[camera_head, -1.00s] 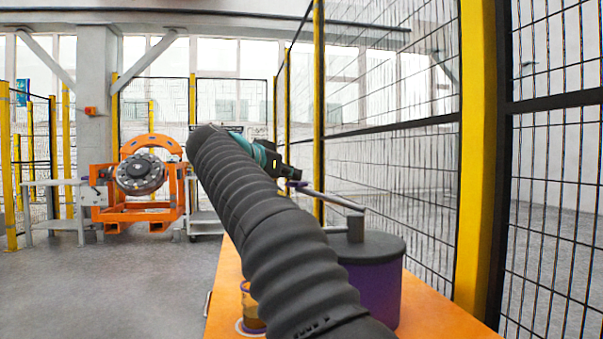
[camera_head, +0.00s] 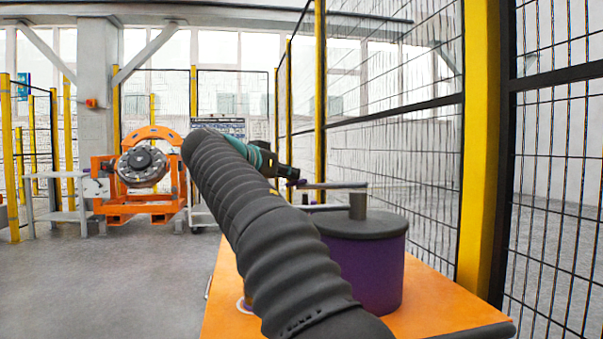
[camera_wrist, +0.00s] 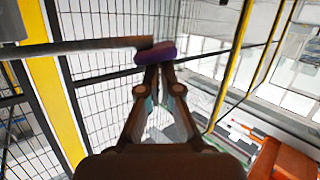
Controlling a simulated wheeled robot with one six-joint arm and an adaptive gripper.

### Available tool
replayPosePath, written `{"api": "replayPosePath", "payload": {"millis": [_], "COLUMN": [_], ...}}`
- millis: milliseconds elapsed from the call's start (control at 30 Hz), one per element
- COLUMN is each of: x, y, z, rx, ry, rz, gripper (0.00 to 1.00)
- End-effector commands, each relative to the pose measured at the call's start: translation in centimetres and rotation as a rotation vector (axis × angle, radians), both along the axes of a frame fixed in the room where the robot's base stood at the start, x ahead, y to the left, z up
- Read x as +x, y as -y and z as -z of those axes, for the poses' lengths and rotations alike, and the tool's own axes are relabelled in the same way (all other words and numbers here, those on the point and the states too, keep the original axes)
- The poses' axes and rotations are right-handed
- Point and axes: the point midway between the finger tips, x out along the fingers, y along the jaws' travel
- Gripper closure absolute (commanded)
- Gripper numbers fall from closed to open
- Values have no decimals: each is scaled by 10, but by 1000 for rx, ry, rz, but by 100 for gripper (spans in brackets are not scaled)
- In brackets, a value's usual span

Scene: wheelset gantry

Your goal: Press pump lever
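The pump (camera_head: 375,265) is a purple cylinder with a dark grey lid on the orange table. A short grey post on the lid carries the pump lever (camera_head: 335,185), a thin grey bar that runs left, nearly level, to a purple end. In the wrist view the lever (camera_wrist: 85,47) comes in from the left, and its purple end (camera_wrist: 155,53) is at my fingertips. My gripper (camera_wrist: 159,70) has its fingers drawn together, with the tips at or against that end. Whether they clasp it cannot be told. In the head view my gripper (camera_head: 293,174) is small and partly hidden by my arm.
The orange table (camera_head: 435,300) has bare room right of the pump. A yellow post (camera_head: 478,150) and mesh fence stand close behind it on the right. An orange stand with a dark wheel (camera_head: 143,167) is at the back left. Grey floor is open at left.

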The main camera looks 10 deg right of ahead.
Motion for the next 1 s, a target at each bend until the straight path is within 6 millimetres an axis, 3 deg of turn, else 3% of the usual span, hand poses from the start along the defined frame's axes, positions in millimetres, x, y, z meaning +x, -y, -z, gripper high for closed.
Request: {"api": "replayPosePath", "payload": {"millis": [33, 133, 400, 467, 700, 1000], "x": [3, 4, 7, -1, -31, -51], "y": [-4, -4, -3, -15, -53, -79], "z": [9, 0, -44, -40, -53, -61], "rx": [6, 5, 2, 2, 1, 1], "ry": [-20, -20, -4, -2, 0, 1], "rz": [0, 1, 6, 1, 0, 1], "gripper": [100, 100, 100, 100, 100, 100]}}
